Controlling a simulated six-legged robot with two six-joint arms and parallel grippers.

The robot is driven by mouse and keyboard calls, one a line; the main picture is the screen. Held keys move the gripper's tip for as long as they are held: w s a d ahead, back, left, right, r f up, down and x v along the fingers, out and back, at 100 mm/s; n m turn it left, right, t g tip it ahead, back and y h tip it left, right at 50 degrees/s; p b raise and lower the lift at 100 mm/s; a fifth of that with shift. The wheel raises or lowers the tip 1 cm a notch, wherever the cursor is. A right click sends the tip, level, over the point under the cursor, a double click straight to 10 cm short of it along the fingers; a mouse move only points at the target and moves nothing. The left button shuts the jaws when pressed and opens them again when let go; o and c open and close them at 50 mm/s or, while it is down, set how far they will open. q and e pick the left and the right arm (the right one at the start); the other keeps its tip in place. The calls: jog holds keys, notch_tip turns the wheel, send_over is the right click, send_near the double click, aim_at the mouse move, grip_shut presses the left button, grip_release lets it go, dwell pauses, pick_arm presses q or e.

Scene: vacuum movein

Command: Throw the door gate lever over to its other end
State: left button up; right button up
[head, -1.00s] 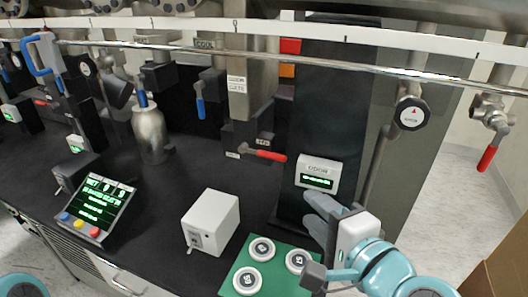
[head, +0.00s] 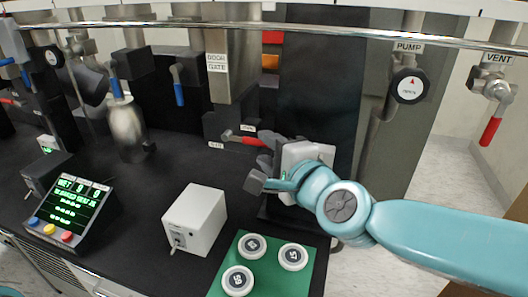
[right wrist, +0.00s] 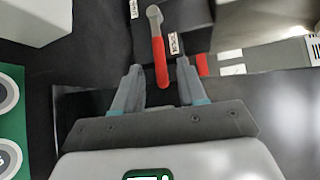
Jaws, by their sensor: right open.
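The door gate lever (head: 245,139) has a red grip on a metal arm. It sits on a dark block below the "DOOR GATE" label (head: 217,63), with its red end toward the right. Small tags mark both sides of the block. My right gripper (head: 262,161) is open at the lever's red end and partly hides it. In the right wrist view the red grip (right wrist: 160,62) lies between my two spread fingers (right wrist: 159,68), with a gap on each side. Whether the fingers are level with the grip in depth is hard to tell. My left gripper is not in view.
A white box (head: 194,220) and a green mat (head: 232,251) with white round discs stand at the front. A console (head: 62,208) is at left. A metal rail (head: 300,30) crosses above. The pump valve (head: 410,86) and red-handled vent valve (head: 492,105) are at right.

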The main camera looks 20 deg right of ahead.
jog(key=shift+x, duration=1.05)
jog(key=shift+a, duration=0.1)
grip_shut()
jog(key=f+m+t+b, duration=0.1)
jog(key=b, duration=0.6)
jog(key=f+m+t+b, duration=0.1)
jog(key=b, duration=0.7)
jog(key=f+m+t+b, duration=0.2)
jog(key=b, duration=0.5)
jog(key=shift+w+a, duration=0.25)
jog(key=shift+a, duration=0.1)
grip_release()
